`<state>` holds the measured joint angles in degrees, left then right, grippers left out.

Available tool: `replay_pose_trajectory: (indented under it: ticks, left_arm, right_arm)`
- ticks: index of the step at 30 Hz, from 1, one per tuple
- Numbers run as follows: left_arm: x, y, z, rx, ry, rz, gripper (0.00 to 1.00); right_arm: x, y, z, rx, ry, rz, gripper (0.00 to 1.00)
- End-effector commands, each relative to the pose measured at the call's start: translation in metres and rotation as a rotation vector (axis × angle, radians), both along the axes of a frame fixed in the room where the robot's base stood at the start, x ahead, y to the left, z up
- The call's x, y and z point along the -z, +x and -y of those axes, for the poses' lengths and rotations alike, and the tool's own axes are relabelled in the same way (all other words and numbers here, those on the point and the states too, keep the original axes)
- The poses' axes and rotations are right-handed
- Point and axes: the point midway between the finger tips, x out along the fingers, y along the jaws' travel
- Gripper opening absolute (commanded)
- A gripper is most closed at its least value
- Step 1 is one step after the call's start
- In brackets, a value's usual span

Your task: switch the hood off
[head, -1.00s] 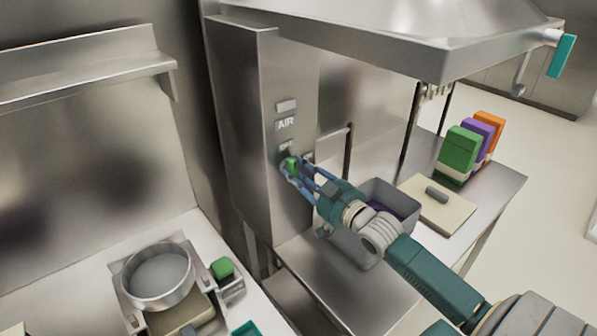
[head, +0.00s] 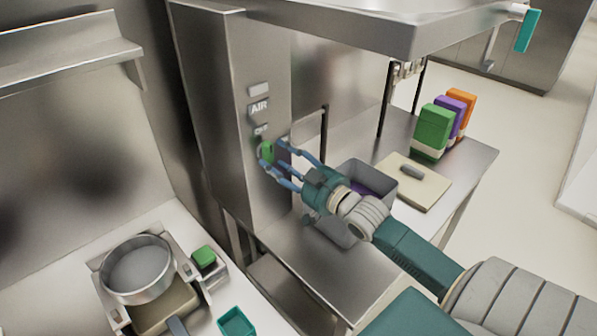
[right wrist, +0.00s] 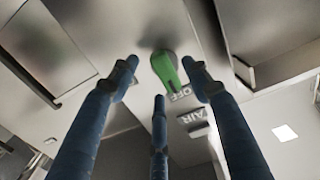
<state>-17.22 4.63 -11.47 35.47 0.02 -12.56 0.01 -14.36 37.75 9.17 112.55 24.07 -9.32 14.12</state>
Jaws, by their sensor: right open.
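The hood's green knob (head: 266,152) sits on the front of the steel cabinet, just below labels that read AIR and OFF. It also shows in the right wrist view (right wrist: 165,69), with the OFF label (right wrist: 180,93) beside it. My right gripper (head: 274,157) is open, its blue fingers spread around the knob. In the right wrist view the fingertips (right wrist: 163,76) stand on either side of the knob, and a third finger is below it. I cannot tell whether any finger touches it. My left gripper is not in view.
The steel hood (head: 400,32) overhangs above. A grey bin (head: 382,182) stands behind my right gripper on the steel table. A cutting board (head: 430,190) and green, purple and orange boxes are to the right. A round pan (head: 138,268) is at lower left.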

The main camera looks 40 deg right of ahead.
Motion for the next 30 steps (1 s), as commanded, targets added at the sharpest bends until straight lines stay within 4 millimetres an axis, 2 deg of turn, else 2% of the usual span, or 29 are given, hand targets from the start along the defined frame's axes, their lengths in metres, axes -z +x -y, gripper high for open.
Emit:
replay_pose_trajectory:
  ticks: [9, 15, 21, 30]
  left_arm:
    - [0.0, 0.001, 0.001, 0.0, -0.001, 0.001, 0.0]
    - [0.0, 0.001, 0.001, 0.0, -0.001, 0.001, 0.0]
    - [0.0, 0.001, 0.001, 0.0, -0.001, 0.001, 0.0]
    - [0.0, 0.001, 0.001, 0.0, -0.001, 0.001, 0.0]
  right_arm:
    - [0.002, -0.062, 0.004, -0.001, 0.0, -0.006, 0.48]
    - [0.002, -0.088, 0.007, 0.0, -0.001, -0.004, 0.48]
    - [0.0, -0.098, 0.008, 0.0, -0.001, -0.002, 0.48]
    - [0.0, -0.099, 0.008, 0.0, -0.001, -0.001, 0.48]
